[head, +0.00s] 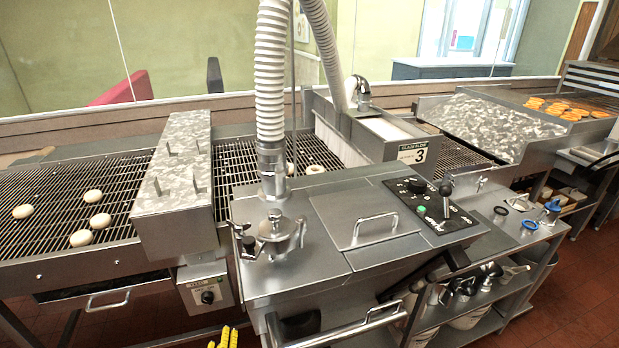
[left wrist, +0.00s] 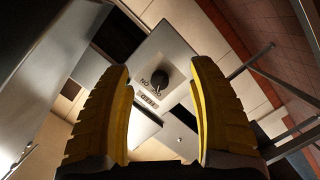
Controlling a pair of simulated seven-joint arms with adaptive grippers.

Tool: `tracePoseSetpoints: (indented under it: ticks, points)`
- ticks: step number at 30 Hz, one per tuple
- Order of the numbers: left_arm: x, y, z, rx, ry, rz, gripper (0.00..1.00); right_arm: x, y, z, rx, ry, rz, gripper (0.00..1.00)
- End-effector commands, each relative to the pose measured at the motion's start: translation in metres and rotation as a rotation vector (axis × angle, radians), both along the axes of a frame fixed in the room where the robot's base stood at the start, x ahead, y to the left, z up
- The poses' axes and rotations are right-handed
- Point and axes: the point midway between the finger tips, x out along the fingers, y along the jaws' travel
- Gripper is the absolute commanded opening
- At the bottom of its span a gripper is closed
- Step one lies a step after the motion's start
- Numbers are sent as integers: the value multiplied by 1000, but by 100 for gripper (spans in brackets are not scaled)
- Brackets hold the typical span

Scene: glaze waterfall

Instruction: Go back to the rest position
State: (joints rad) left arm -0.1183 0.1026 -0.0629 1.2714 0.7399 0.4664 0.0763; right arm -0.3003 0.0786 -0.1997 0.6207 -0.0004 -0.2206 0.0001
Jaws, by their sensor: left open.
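My left gripper (head: 227,338) shows only as yellow fingertips at the bottom edge of the head view, below the small control box with a black knob (head: 208,297). In the left wrist view its two yellow fingers (left wrist: 163,115) are spread apart with nothing between them. Beyond them is the control box with its black knob (left wrist: 160,78); the fingers look apart from it. My right gripper is not in the head view.
A conveyor (head: 50,190) carries several pale dough rings. A metal glaze machine (head: 300,250) with hoses, a lid handle and a control panel stands in front of me. A shelf cart (head: 500,290) stands at right. Open red tiled floor (head: 580,290) is at far right.

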Motion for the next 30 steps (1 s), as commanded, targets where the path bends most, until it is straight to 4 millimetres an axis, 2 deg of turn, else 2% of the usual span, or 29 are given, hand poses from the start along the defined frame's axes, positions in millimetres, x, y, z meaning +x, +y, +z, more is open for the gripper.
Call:
tracePoseSetpoints:
  ticks: [1,3,8,12,15,17,21,27,30]
  points:
    - [-9,-12,-27,64,80,-60,59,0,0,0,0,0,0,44]
    - [-25,-28,-66,161,196,-151,59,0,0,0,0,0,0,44]
    - [-81,-55,-149,340,438,-339,59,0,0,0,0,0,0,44]
    - [-144,-69,-213,472,634,-497,59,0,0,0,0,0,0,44]
    - [-195,-74,-252,554,766,-607,59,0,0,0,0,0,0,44]
    - [-228,-76,-273,600,842,-673,59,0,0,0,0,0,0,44]
    - [-307,-76,-312,691,1007,-824,59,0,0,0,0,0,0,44]
    - [-409,-71,-345,778,1185,-999,59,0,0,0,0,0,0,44]
    - [-448,-70,-352,795,1239,-1055,59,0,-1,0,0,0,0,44]
